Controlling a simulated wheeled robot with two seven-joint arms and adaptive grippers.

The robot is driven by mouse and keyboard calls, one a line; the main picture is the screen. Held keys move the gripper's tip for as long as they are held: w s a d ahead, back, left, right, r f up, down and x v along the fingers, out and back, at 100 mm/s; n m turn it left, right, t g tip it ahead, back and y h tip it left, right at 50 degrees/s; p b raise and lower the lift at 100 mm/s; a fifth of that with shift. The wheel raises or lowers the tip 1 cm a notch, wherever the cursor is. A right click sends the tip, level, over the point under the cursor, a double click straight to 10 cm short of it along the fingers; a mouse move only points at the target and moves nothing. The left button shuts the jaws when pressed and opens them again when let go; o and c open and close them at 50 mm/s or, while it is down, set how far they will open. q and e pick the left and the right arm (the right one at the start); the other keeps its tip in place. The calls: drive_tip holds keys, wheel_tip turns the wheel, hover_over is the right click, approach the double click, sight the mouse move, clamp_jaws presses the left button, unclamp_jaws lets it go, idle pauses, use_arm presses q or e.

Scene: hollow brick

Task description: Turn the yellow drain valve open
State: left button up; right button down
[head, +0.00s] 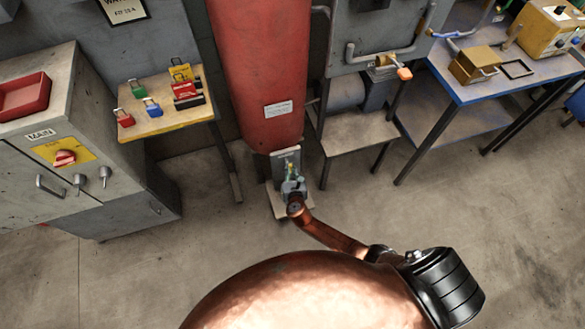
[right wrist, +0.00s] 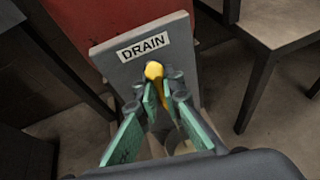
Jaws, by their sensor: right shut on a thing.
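The yellow drain valve (right wrist: 154,70) sits in front of a grey plate (right wrist: 110,68) with a white DRAIN label (right wrist: 143,46). In the head view this plate (head: 281,157) stands low, at the foot of the red tank. My right gripper (right wrist: 158,97) is shut on the yellow valve, with a green-padded finger on each side of its handle. In the head view the right gripper (head: 292,184) covers most of the valve, and only a small bit of yellow shows. How far the handle is turned is hard to tell. My left gripper is not in view.
The red tank (head: 258,70) rises behind the plate. A grey cabinet (head: 90,160) and a small table with padlocks (head: 165,121) are on the left. A metal stand (head: 352,133) and a blue-edged bench (head: 480,88) are on the right. The front floor is clear.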

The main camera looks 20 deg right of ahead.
drive_tip(key=shift+w+d+r, duration=0.1)
drive_tip(key=shift+w+r, duration=0.15)
drive_tip(key=shift+r, duration=0.1)
drive_tip(key=c, duration=2.1)
unclamp_jaws()
drive_tip(key=shift+s, duration=0.1)
drive_tip(key=shift+o, duration=0.3)
drive_tip(key=shift+f, duration=0.15)
drive_tip(key=shift+s+a, duration=0.15)
drive_tip(key=shift+a, duration=0.05)
drive_tip(key=shift+s, duration=0.3)
drive_tip(key=v, duration=1.1)
